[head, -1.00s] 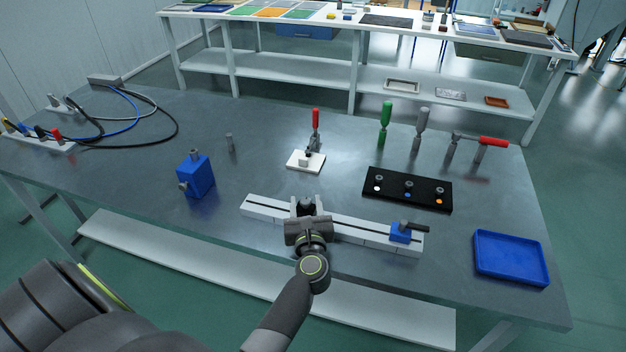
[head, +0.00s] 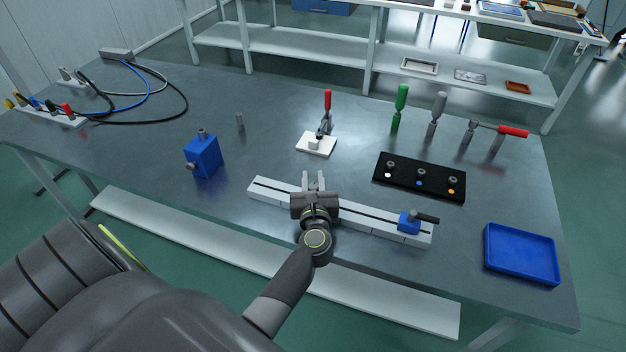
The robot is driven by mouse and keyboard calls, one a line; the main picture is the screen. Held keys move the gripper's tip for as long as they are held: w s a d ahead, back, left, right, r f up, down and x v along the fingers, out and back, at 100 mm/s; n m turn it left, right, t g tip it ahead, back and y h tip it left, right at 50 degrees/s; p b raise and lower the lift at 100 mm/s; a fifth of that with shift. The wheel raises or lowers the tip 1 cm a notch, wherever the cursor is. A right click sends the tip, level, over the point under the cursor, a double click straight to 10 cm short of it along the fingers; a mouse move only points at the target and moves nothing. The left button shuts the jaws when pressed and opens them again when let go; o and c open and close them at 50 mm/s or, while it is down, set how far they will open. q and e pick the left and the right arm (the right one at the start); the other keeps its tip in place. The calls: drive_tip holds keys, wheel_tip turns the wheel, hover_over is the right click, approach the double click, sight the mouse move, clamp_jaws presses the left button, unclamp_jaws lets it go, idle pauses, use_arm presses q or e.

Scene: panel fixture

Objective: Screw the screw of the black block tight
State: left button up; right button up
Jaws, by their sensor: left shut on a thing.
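My left gripper (head: 313,182) reaches over the pale slotted rail (head: 372,222) near the bench's front edge. Its fingers point away from the camera and are closed on a small part above the rail. That part, taken to be the screw of the black block, is hidden by the gripper's own body, as is the black block on the rail. A blue block (head: 409,222) with a dark handle sits at the rail's right end. My right gripper is not in view.
A blue box (head: 202,157) stands left of the rail. A black plate (head: 420,178) with white, blue and orange dots lies behind it. A white-based red-handled clamp (head: 316,144), upright tools and a blue tray (head: 521,254) stand around. Cables (head: 150,95) lie at the far left.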

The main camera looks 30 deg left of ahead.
use_arm(q)
drive_tip(key=shift+h, duration=0.3)
